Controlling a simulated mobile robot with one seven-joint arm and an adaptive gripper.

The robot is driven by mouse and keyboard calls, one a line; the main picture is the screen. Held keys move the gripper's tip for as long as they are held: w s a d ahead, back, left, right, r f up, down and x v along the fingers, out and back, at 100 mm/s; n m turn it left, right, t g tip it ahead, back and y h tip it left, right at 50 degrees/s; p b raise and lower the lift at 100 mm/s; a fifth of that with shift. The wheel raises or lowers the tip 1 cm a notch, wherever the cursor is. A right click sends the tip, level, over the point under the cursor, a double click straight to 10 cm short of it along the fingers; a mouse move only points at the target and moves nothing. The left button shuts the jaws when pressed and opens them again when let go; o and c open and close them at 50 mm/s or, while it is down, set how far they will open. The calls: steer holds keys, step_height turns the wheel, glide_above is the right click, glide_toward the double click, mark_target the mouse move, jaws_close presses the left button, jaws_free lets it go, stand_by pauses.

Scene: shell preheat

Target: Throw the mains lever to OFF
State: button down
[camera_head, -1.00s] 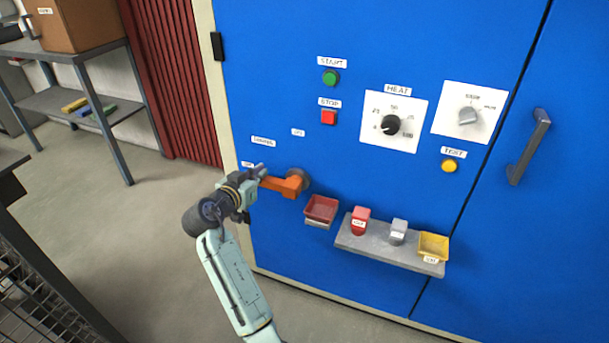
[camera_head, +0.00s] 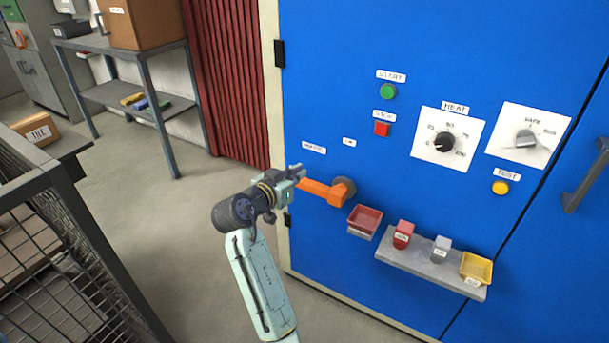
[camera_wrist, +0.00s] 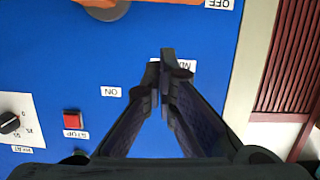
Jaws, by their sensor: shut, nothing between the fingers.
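The orange mains lever (camera_head: 322,193) sits on a round grey hub (camera_head: 346,186) on the blue panel and points left. In the wrist view, which is upside down, only a strip of the lever (camera_wrist: 102,3) shows at the top edge. The ON label (camera_head: 349,141) is above the hub; the OFF label (camera_wrist: 220,3) shows in the wrist view, on the side the lever points to. My gripper (camera_head: 301,169) is shut and empty, just above the lever's left end. In the wrist view its fingertips (camera_wrist: 166,75) cover part of the mains label; contact with the panel cannot be told.
A red tray (camera_head: 364,221) and a grey shelf (camera_head: 424,272) with small blocks and a yellow tray (camera_head: 476,267) stick out right of the lever. START (camera_head: 388,92) and STOP (camera_head: 382,129) buttons are above. A wire cage (camera_head: 75,240) stands at the left.

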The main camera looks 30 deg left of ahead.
steer(key=shift+b+v, duration=0.3)
steer(key=shift+v, duration=2.05)
steer(key=shift+r, duration=0.1)
